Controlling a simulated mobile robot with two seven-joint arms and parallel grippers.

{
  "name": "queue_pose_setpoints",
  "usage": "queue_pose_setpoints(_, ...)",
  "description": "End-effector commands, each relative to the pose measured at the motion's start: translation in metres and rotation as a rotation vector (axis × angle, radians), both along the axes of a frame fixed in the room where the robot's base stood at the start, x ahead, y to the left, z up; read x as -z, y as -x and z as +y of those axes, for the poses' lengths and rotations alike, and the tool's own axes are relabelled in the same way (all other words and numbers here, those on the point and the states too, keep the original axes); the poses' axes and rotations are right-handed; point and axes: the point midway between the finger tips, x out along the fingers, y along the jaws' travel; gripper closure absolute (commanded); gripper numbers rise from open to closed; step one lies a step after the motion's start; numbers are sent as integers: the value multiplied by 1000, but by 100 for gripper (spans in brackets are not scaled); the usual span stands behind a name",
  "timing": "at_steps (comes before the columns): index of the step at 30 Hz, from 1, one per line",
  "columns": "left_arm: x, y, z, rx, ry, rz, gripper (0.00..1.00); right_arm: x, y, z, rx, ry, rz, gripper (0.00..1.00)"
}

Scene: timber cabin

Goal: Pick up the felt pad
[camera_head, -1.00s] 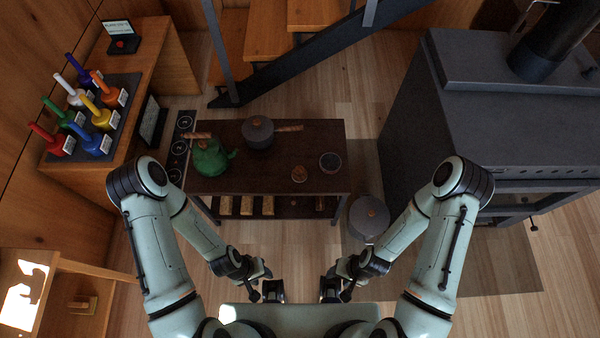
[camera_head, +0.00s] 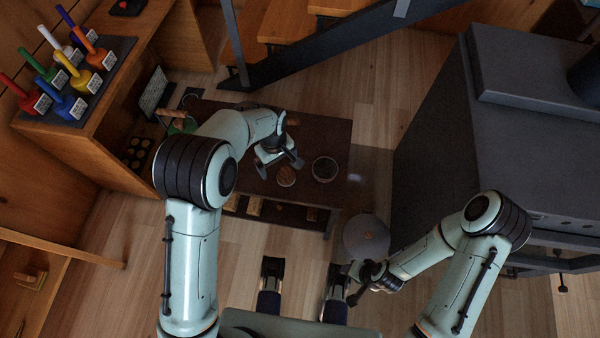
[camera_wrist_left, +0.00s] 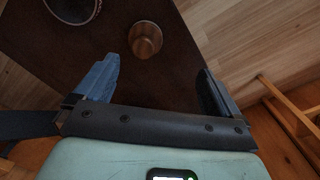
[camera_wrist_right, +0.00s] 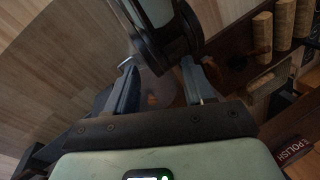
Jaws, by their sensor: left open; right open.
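I cannot single out a felt pad with certainty. A small round brown piece (camera_head: 286,176) stands on the dark table (camera_head: 335,140), and it shows beyond my open fingers in the left wrist view (camera_wrist_left: 146,40). A dark round bowl (camera_head: 325,169) stands to its right. My left gripper (camera_head: 280,162) is open and empty above the table, just behind the brown piece in the head view. My right gripper (camera_head: 358,284) is open and low, near a grey round lidded vessel (camera_head: 366,240). My left arm hides much of the table's left part.
A green kettle (camera_head: 183,126) is mostly hidden behind my left arm. Wood blocks (camera_head: 254,207) lie on the table's lower shelf.

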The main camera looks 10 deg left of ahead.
Motion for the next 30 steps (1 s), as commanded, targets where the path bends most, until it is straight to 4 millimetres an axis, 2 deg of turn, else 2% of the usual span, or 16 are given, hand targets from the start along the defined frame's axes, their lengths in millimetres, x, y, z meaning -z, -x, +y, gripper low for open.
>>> queue_pose_setpoints(1,-6,-7,-3,-18,-6,-11,3,9,-2,0,1,2,-4,47)
queue_pose_setpoints(3,-16,-12,-5,-40,-13,-13,3,12,-4,-1,3,3,-11,47)
queue_pose_setpoints(6,-17,-14,-6,-54,-18,-13,3,15,-7,-2,6,7,-19,47)
queue_pose_setpoints(8,-9,-14,-6,-56,-19,-11,3,17,-10,-3,9,11,-26,47)
queue_pose_setpoints(16,43,-14,-6,-55,-18,-9,3,33,-31,-14,33,39,-83,47)
queue_pose_setpoints(26,66,-14,-8,-53,-17,-12,3,41,-43,-20,46,54,-113,47)
queue_pose_setpoints(30,86,-16,-9,-53,-17,-10,3,50,-54,-26,59,69,-142,47)
